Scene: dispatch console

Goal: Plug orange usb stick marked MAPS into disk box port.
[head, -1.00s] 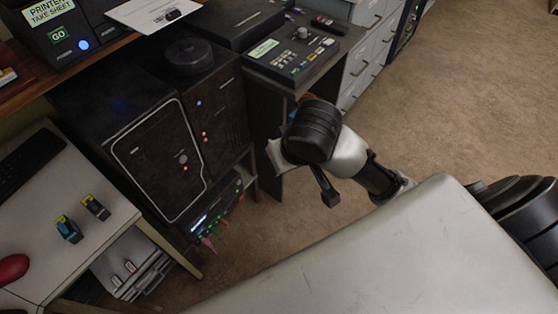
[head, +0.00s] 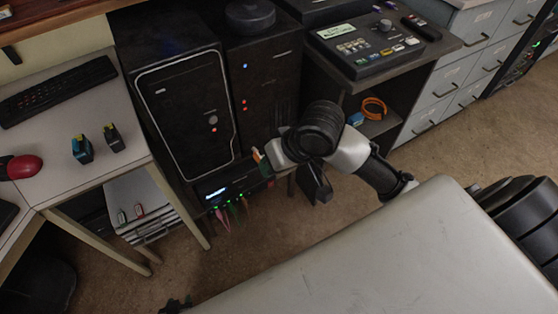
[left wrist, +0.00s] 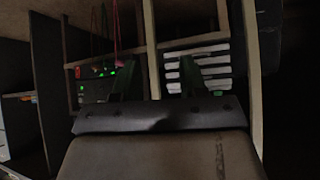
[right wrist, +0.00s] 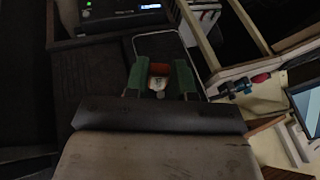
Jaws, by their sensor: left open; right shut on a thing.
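My right gripper (right wrist: 160,70) is shut on the orange usb stick (right wrist: 159,69), which has a pale label too small to read. In the head view the orange stick (head: 257,156) is a small tip beside the dark towers, partly hidden by my right wrist. A black tower (head: 265,85) with blue and red lamps stands behind it. Below is a low black box (head: 215,190) with a lit display, green lamps and cables. I cannot tell which is the disk box, and no port shows clearly. My left gripper (left wrist: 157,78) is open and empty; only a dark bit shows at the head view's bottom edge.
A larger black tower (head: 180,105) stands left of the lamp tower. A control panel (head: 370,45) is at the right. The carpet (head: 480,130) is open.

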